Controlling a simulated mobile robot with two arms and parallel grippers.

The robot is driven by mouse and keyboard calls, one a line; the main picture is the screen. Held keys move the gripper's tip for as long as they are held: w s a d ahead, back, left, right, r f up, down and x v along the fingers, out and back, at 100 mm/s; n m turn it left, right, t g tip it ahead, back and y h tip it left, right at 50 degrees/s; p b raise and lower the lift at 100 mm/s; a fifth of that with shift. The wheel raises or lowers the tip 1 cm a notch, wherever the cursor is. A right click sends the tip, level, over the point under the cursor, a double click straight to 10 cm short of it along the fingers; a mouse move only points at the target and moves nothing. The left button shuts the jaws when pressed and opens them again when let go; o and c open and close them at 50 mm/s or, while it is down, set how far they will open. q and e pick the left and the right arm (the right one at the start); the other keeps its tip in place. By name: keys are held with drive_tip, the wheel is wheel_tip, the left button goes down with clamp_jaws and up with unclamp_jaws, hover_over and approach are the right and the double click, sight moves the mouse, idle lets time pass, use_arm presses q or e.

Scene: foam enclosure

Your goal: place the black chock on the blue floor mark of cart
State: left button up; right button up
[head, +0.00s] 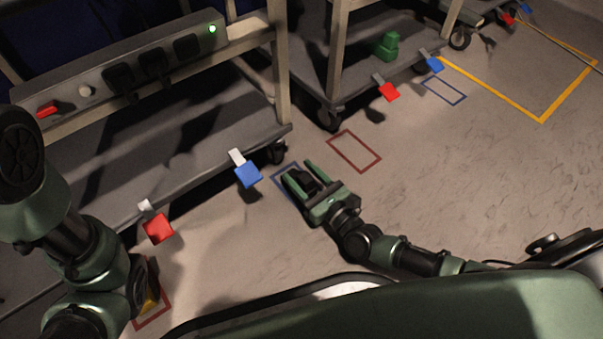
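My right gripper (300,174) reaches in from the right, low over the floor beside the near cart. Its two green fingers stand apart with the black chock (303,181) between them, and the chock appears to fill the gap. The blue floor mark (275,178) is a blue outline by the near cart's front right wheel. The gripper and chock cover part of it; I cannot tell whether the chock touches the floor. The near cart (190,150) has a blue tag (247,174) and a red tag (158,228) on its lower edge. My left arm is at the left; its fingers are not visible.
A red floor mark (354,151) lies right of the gripper. A yellow and dark object (152,290) stands at another red mark (152,318), partly behind my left arm. Open floor lies at the right.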

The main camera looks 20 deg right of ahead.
drive_tip(key=shift+s+r, duration=0.1)
drive_tip(key=shift+r, duration=0.1)
drive_tip(key=p+v, duration=0.5)
drive_tip(key=v, duration=0.5)
drive_tip(key=shift+s+d+r, duration=0.15)
drive_tip(key=shift+s, duration=0.15)
drive_tip(key=shift+s+d+p, duration=0.2)
drive_tip(key=shift+s+p, duration=0.15)
drive_tip(key=shift+s, duration=0.2)
